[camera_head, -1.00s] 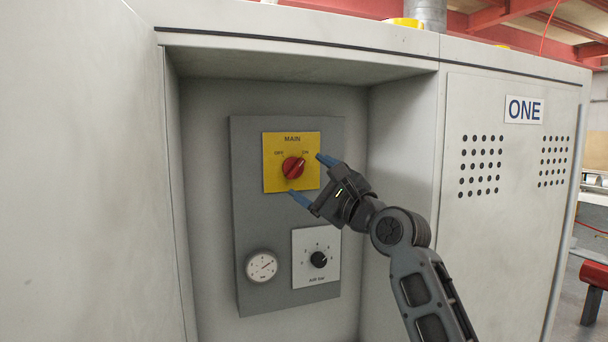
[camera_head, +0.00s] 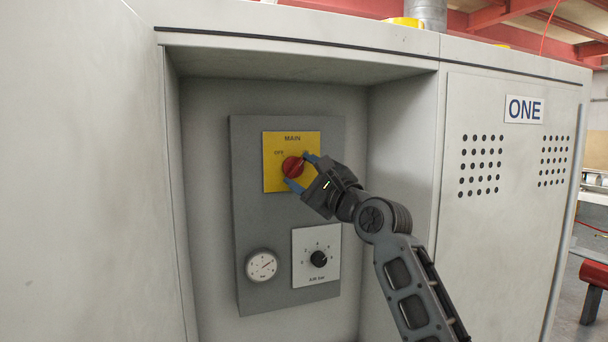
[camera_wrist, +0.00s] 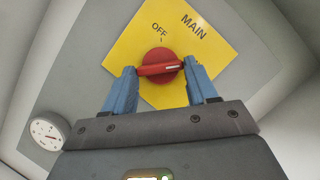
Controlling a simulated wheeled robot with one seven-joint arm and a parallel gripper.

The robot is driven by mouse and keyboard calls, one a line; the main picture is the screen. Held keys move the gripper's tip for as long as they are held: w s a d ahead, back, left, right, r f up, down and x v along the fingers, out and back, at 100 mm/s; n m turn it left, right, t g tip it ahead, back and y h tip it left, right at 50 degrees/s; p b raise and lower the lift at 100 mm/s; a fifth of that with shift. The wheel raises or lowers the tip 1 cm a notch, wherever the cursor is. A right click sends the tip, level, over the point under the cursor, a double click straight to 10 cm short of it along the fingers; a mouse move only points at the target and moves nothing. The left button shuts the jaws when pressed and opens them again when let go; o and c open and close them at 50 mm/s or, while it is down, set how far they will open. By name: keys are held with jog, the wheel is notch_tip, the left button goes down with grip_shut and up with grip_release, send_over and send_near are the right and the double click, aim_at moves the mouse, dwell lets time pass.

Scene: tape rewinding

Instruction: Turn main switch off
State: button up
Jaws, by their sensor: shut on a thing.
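The main switch is a red rotary knob (camera_head: 291,166) on a yellow plate (camera_head: 275,179) marked MAIN, with OFF at upper left; it also shows in the wrist view (camera_wrist: 159,60). My gripper (camera_head: 297,170) is shut on the knob, its blue fingers at the two ends of the handle bar. In the wrist view my gripper (camera_wrist: 160,69) has one finger on each side of the bar. The bar's white mark is at its right end there, away from OFF. The ON label is hidden behind a finger.
Below the plate are a round gauge (camera_head: 261,266) and an air dial with a black knob (camera_head: 318,259) on the grey panel (camera_head: 250,215). The panel sits in a cabinet recess, with side walls left and right and a top edge (camera_head: 300,38).

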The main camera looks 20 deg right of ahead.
jog(key=c, duration=0.3)
jog(key=shift+n, duration=0.3)
jog(key=n+p, duration=0.1)
jog(key=n, duration=0.1)
jog(key=n+g+p, duration=0.1)
jog(key=n, duration=0.1)
jog(key=shift+d+r+g+y+p, duration=0.1)
jog(key=shift+r+g+y+p, duration=0.2)
jog(key=shift+r+p, duration=0.05)
jog(key=n+p, duration=0.1)
jog(key=n, duration=0.1)
jog(key=n+g+p, duration=0.1)
jog(key=p, duration=0.1)
jog(key=shift+r+n+g, duration=0.2)
jog(key=shift+n+g, duration=0.1)
jog(key=shift+n, duration=0.1)
jog(key=n+p, duration=0.2)
jog(key=n+g+h+p, duration=0.1)
jog(key=shift+r+n+p, duration=0.2)
jog(key=shift+n+p, duration=0.15)
jog(key=shift+n, duration=0.05)
jog(key=shift+n+g+h+p, duration=0.6)
jog(key=shift+n+h+p, duration=0.1)
jog(key=shift+n+p, duration=0.65)
jog(key=shift+f, duration=0.1)
jog(key=o, duration=1.1)
jog(key=shift+c, duration=0.2)
